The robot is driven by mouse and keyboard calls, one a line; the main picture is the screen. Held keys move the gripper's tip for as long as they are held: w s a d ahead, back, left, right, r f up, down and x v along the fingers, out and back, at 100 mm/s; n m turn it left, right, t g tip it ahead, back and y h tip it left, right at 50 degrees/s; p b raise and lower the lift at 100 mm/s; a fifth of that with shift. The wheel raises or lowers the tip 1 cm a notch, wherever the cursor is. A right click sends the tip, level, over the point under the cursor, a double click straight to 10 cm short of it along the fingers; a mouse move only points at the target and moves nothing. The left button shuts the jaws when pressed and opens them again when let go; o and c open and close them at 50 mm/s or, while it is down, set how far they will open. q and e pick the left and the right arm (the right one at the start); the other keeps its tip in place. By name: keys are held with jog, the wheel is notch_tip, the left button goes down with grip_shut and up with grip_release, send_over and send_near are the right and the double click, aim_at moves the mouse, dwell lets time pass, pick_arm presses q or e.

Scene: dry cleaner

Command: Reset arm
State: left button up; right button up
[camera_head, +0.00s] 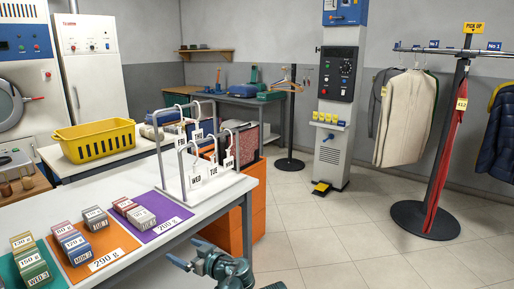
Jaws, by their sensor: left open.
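My left gripper (185,256) is low in the head view, in front of the near right edge of the white table (158,258). It is grey-blue, with its jaws open, and I see nothing between them. My left arm shows at the bottom centre, beside the table. I cannot tell whether the gripper touches the table edge. My right gripper is out of the picture.
Labelled blocks lie on green, orange (112,240) and purple (167,212) mats on the table. A white rack (204,192) with tagged hangers stands near its right end. A yellow basket (97,139) is behind. Tiled floor (330,240) is open to the right.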

pick_arm(q)
jog(key=s+d+r+m+g+h+p, duration=0.2)
jog(key=s+d+m+g+h+p, duration=0.2)
jog(key=s+d+m+p, duration=0.3)
jog(key=s+d+r+m+g+h+p, duration=0.2)
jog(key=s+d+m+g+h+p, duration=0.3)
jog(key=s+p, duration=0.8)
jog(key=d+m+h+p, duration=0.1)
jog(key=d+h, duration=0.1)
jog(key=d, duration=0.1)
jog(key=shift+s+d+r+m+g, duration=0.2)
jog(key=shift+r+m+g, duration=0.1)
jog(key=shift+m, duration=0.1)
